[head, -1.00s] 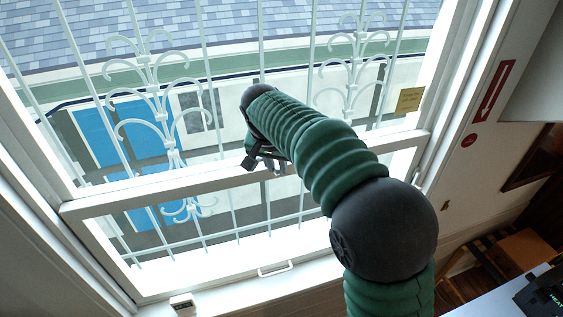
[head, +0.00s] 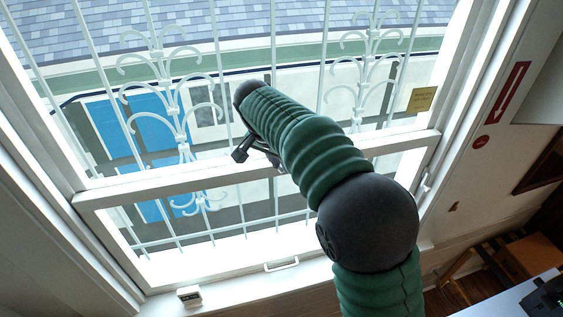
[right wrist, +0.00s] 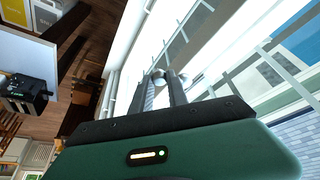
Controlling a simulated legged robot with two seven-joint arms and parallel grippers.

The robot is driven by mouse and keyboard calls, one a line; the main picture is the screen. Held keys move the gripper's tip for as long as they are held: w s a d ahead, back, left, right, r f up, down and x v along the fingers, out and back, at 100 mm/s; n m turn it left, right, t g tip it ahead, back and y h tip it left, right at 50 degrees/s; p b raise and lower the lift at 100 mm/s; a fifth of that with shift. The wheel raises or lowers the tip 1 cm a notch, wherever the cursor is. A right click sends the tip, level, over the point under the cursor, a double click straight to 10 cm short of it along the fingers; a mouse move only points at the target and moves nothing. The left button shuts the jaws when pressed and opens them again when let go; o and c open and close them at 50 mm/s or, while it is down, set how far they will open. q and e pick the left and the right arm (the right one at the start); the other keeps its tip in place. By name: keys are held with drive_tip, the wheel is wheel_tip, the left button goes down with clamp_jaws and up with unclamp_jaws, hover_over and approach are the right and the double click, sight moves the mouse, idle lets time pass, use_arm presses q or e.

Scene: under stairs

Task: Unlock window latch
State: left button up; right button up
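The sash window (head: 250,172) stands ahead, its middle rail crossing behind my right arm. My right gripper (head: 256,150) is at that rail, partly hidden by the green forearm. In the right wrist view its two dark fingers (right wrist: 162,92) stand apart with a narrow gap, so it is open. A small pale rounded piece (right wrist: 184,78) shows by the fingertips and may be the window latch; I cannot tell whether the fingers touch it. In the head view the latch is not clearly seen. My left gripper is not in view.
White bars with scrollwork (head: 183,120) stand outside the glass. A white handle (head: 281,265) is on the lower sash, and a small white box (head: 189,296) sits on the sill. A white table (right wrist: 25,65) with a black device (right wrist: 28,98) is off to the side.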

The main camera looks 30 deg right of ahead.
drive_tip(key=o, duration=0.4)
drive_tip(key=shift+a+f, duration=0.1)
drive_tip(key=shift+w, duration=0.1)
drive_tip(key=b+v, duration=0.1)
drive_tip(key=v, duration=1.6)
drive_tip(key=shift+a+f, duration=0.1)
drive_tip(key=shift+a, duration=0.1)
drive_tip(key=shift+d, duration=0.1)
